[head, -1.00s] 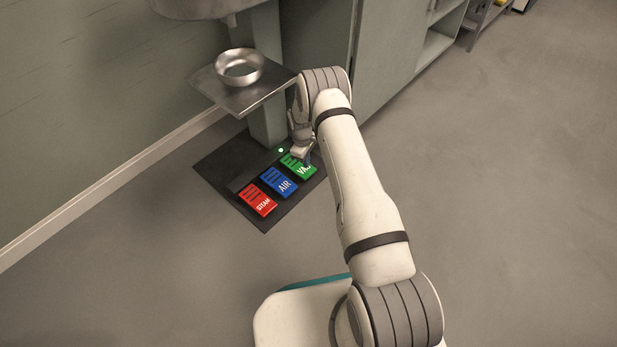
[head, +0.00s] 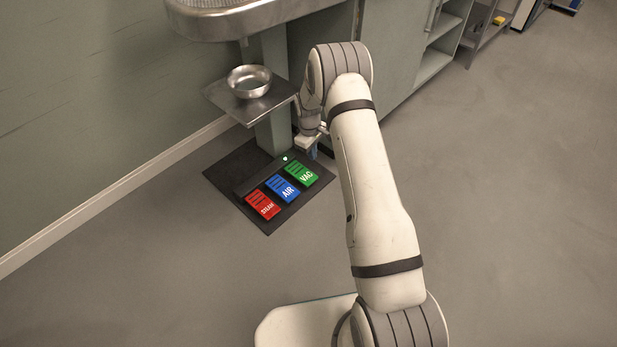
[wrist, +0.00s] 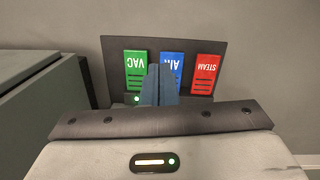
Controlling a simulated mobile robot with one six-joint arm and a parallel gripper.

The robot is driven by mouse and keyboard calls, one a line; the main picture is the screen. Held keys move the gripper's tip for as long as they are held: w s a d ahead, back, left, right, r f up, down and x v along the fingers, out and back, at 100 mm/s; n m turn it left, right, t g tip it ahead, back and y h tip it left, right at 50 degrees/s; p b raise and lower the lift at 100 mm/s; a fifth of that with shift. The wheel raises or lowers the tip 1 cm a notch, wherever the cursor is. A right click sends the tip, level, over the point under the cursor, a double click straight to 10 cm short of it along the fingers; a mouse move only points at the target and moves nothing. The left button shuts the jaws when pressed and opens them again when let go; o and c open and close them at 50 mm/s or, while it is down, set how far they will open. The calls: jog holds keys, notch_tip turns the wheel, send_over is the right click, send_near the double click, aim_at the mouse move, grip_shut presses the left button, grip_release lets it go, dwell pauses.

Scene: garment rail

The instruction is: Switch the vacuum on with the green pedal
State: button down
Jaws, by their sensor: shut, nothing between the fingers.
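The green VAC pedal (head: 301,174) is on the dark floor mat (head: 228,172), at the right end of a row of pedals. In the wrist view, the green VAC pedal (wrist: 138,70) is at the left of the row. A small green light (head: 285,158) is lit by the VAC pedal and also shows in the wrist view (wrist: 136,99). My gripper (head: 314,152) is shut and empty, raised above the mat and apart from the green pedal. In the wrist view its blue fingers (wrist: 160,84) are together and partly cover the AIR pedal.
The blue AIR pedal (head: 282,188) and red STEAM pedal (head: 263,205) lie left of the green one. A metal bowl (head: 249,81) stands on a small shelf (head: 262,108) above the mat. Grey-green cabinets (head: 392,60) stand behind. The floor at the right is clear.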

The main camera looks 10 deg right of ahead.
jog(key=shift+s+r, duration=0.2)
jog(key=shift+r, duration=0.65)
jog(key=s+r+m+p, duration=0.1)
jog(key=s+r+p, duration=0.35)
jog(key=r, duration=0.85)
jog(key=s+r+m+t+p, duration=0.15)
jog(key=s+r+p, duration=0.35)
jog(key=r, duration=0.8)
jog(key=s+r+m+p, duration=0.25)
jog(key=r+p, duration=0.35)
jog(key=r, duration=0.7)
jog(key=s+r+m+t+p, duration=0.1)
jog(key=s+r+m+p, duration=0.2)
jog(key=s+r+p, duration=1.2)
jog(key=s+r, duration=0.9)
jog(key=s, duration=0.1)
jog(key=shift+s+r+m+y, duration=0.25)
jog(key=shift+s+m+y, duration=0.15)
jog(key=shift+d, duration=0.1)
